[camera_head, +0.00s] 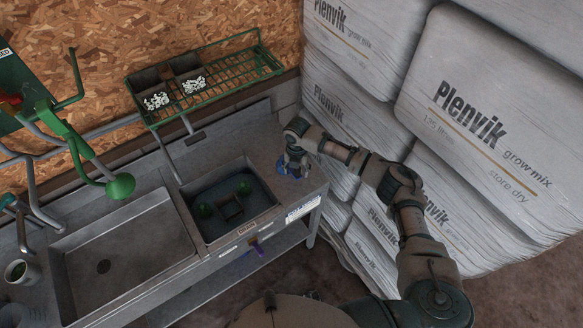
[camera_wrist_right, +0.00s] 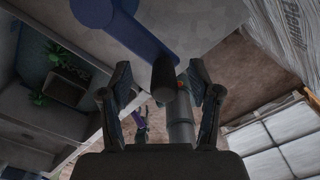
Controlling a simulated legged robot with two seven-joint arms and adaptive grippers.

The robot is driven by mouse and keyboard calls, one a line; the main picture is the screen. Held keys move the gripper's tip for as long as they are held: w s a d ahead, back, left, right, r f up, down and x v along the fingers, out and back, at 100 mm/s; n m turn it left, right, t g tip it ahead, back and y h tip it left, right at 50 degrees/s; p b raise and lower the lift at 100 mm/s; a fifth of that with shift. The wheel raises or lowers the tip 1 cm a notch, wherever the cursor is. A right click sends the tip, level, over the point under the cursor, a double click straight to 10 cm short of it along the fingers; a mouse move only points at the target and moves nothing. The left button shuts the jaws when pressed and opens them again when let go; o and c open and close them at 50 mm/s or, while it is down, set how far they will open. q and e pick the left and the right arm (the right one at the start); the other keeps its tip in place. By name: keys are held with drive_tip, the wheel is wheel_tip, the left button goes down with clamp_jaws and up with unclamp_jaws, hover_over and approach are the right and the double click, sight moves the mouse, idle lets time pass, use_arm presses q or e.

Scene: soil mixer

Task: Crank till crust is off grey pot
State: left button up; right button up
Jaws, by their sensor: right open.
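A blue crank (camera_head: 284,172) sits at the right end of the metal bench, partly covered by my right gripper (camera_head: 293,168). In the right wrist view, the blue crank arm (camera_wrist_right: 140,28) ends in a dark handle (camera_wrist_right: 165,78). The handle shows between the two spread fingers of my right gripper (camera_wrist_right: 162,95), with gaps on both sides. A small dark square pot (camera_head: 231,208) is in the dark basin; it also shows in the wrist view (camera_wrist_right: 65,88). I cannot tell whether it is the grey pot or has a crust. My left gripper is not in view.
Green round clumps (camera_head: 243,187) lie in the basin. A green wire rack (camera_head: 222,85) holds dark pots above. An empty metal sink (camera_head: 128,243) is to the left, with a cup (camera_head: 20,270) beyond it. Stacked white bags (camera_head: 470,110) stand close to my right arm.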

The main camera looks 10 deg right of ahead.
drive_tip(key=r+p, duration=0.7)
drive_tip(key=r, duration=0.1)
drive_tip(key=shift+d, duration=0.3)
drive_tip(key=shift+d+p, duration=0.1)
drive_tip(key=shift+p, duration=0.2)
drive_tip(key=shift+f, duration=0.1)
drive_tip(key=shift+a, duration=0.3)
